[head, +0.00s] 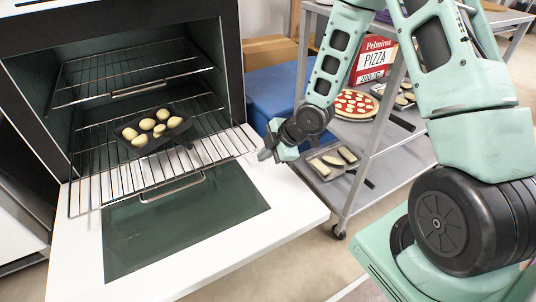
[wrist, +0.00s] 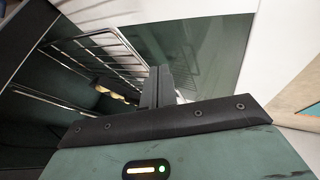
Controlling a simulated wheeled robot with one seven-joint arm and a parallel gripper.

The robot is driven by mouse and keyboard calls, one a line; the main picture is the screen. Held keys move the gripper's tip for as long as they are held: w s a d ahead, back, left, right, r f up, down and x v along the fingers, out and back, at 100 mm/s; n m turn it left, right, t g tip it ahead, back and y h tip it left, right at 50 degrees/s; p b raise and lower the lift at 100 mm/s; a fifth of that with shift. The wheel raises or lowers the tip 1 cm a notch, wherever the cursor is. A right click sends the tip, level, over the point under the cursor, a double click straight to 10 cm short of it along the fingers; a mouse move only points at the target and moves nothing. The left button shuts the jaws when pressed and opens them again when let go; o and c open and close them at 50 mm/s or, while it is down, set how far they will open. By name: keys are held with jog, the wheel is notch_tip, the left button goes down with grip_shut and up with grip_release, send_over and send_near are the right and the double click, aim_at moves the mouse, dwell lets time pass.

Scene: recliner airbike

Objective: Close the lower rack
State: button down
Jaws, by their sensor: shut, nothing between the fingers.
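The lower rack (head: 107,184) is a wire rack pulled out of the oven over the lowered oven door (head: 240,237), with a wire handle (head: 173,187) at its front. A dark pan (head: 185,133) with several potatoes sits on the rack. In the wrist view the rack (wrist: 122,48) shows at the upper left, with the door's dark glass (wrist: 200,50) beyond it. My gripper (head: 266,154) is just right of the rack's right front corner, apart from the handle. It is shut and empty; its fingers (wrist: 160,84) point toward the door in the wrist view.
The upper rack (head: 130,78) is inside the oven. A grey metal cart (head: 352,200) stands at the right, bearing a pizza (head: 355,103), a pizza box (head: 373,62) and a tray of sliced food (head: 333,163). A blue box (head: 275,95) stands between oven and cart.

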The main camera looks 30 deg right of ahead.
jog(key=b+x, duration=0.2)
jog(key=x, duration=0.4)
jog(key=shift+s+f, duration=0.1)
jog(key=shift+f, duration=0.05)
jog(key=w+b, duration=0.1)
jog(key=w, duration=0.2)
jog(key=shift+w, duration=0.55)
jog(key=shift+r, duration=0.25)
